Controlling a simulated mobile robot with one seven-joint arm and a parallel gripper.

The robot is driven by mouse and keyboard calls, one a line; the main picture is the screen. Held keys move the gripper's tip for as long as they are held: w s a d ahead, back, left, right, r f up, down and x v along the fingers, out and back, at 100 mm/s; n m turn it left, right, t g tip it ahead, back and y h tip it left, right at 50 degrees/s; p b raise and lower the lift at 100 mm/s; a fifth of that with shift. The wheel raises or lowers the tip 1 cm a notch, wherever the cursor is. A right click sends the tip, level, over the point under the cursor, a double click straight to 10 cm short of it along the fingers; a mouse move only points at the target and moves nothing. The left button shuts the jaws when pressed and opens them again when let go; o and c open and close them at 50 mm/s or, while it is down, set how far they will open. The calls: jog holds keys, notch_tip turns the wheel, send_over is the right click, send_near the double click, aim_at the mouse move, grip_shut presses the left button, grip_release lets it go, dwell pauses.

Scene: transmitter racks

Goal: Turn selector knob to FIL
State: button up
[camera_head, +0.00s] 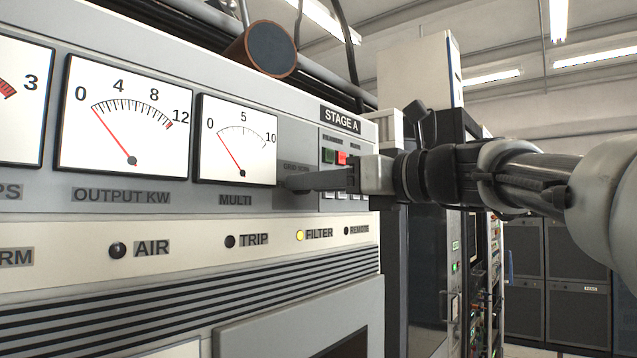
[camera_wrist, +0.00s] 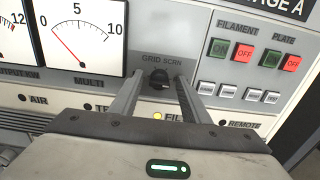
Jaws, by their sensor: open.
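The selector knob (camera_wrist: 159,79) is a small black knob on the grey panel, under the label GRID SCRN, right of the MULTI meter. In the wrist view my gripper (camera_wrist: 160,82) is open, with one finger on each side of the knob and a gap showing on both sides. I cannot tell how far the fingertips are from the panel. No FIL position mark is readable, and the knob's pointer direction is too small to tell. In the head view my gripper (camera_head: 293,183) reaches in from the right and its finger hides the knob.
The MULTI meter (camera_head: 236,141) is close left of the knob, its needle near 0. FILAMENT and PLATE push buttons, including a red one (camera_wrist: 243,52), are close right. Below, the FILTER lamp (camera_head: 300,235) is lit yellow. Dark racks (camera_head: 545,280) stand behind at the right.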

jog(key=shift+a, duration=0.1)
jog(key=c, duration=1)
